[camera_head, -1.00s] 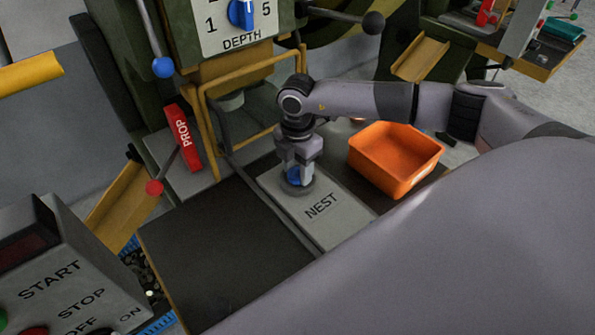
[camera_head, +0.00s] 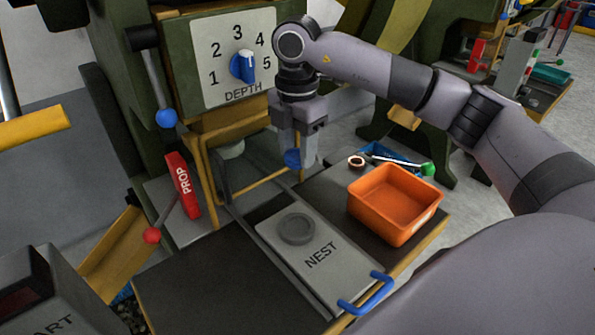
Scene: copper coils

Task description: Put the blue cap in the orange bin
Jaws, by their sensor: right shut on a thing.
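The blue cap (camera_head: 292,158) is held between the fingers of my right gripper (camera_head: 296,156), which is shut on it. The gripper points down and holds the cap in the air, above and behind the round grey seat (camera_head: 297,229) on the plate marked NEST (camera_head: 340,262). The seat shows no cap on it. The orange bin (camera_head: 376,220) stands on the dark table to the right of the plate, lower than the gripper and apart from it. The visible part of its inside looks empty. My left gripper is not in view.
A yellow guard frame (camera_head: 262,188) and the green machine with a DEPTH dial (camera_head: 243,66) stand just behind and left of the gripper. A blue handle (camera_head: 367,295) sits at the plate's front.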

